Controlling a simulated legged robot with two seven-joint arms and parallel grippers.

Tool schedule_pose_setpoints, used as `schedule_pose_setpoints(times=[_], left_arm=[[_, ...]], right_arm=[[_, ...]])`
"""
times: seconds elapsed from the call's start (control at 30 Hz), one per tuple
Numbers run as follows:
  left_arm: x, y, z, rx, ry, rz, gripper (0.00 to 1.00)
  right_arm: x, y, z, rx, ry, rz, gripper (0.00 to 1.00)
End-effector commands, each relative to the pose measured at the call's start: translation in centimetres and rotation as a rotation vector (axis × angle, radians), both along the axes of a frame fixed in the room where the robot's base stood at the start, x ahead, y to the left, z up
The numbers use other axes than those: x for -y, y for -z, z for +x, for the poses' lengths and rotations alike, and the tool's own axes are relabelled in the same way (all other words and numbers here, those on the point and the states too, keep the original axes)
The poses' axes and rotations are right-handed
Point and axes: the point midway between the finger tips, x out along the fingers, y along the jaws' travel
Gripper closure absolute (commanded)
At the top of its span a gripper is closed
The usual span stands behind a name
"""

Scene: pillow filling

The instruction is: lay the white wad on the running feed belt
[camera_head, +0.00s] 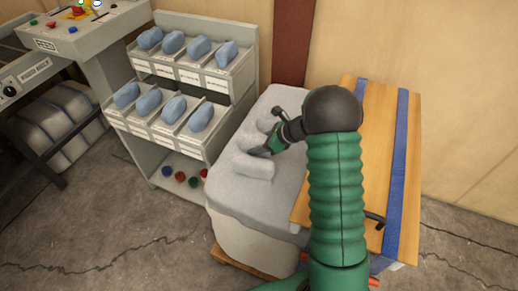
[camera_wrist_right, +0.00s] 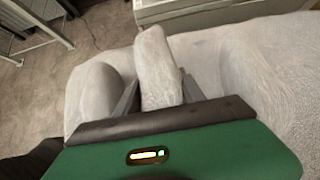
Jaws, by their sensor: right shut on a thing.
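Several white wads lie on top of a pale, cloth-like bale (camera_head: 240,195) in the head view. My right gripper (camera_head: 262,150) reaches down over the bale from the right. In the right wrist view its two fingers (camera_wrist_right: 155,95) are shut on a white wad (camera_wrist_right: 155,60), one finger on each side. Another white wad (camera_wrist_right: 92,95) lies just left of the held one; it shows in the head view as the front wad (camera_head: 252,166). I cannot tell whether the held wad is clear of the bale. My left gripper is not in view.
A grey rack (camera_head: 245,110) with several blue pads in labelled slots stands left of the bale. A FEED control box (camera_head: 75,38) is at the upper left. A wooden board (camera_head: 380,120) with blue straps lies right of the bale. Bare floor (camera_head: 120,225) shows at lower left.

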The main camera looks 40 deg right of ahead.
Motion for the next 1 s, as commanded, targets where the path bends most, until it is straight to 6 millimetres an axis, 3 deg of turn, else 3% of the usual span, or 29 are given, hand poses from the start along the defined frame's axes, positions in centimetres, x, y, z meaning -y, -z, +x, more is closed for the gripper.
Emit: schedule_pose_setpoints(times=[0.07,0.33,0.37,0.5,0.87,1.0], left_arm=[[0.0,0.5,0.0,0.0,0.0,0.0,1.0],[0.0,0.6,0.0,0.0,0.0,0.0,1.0],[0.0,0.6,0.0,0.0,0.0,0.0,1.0],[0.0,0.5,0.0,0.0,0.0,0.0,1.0],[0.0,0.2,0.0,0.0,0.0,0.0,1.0],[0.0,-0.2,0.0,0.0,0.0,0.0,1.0]], right_arm=[[0.0,1.5,0.0,-0.001,0.001,0.003,1.0],[0.0,1.7,0.0,0.001,-0.001,0.0,1.0],[0.0,1.8,0.0,0.0,0.0,0.0,0.53],[0.0,1.6,0.0,0.0,0.0,0.0,0.34],[0.1,1.3,-0.1,0.0,0.001,-0.001,0.32],[0.9,-0.5,-1.5,0.002,0.003,-0.002,0.32]])
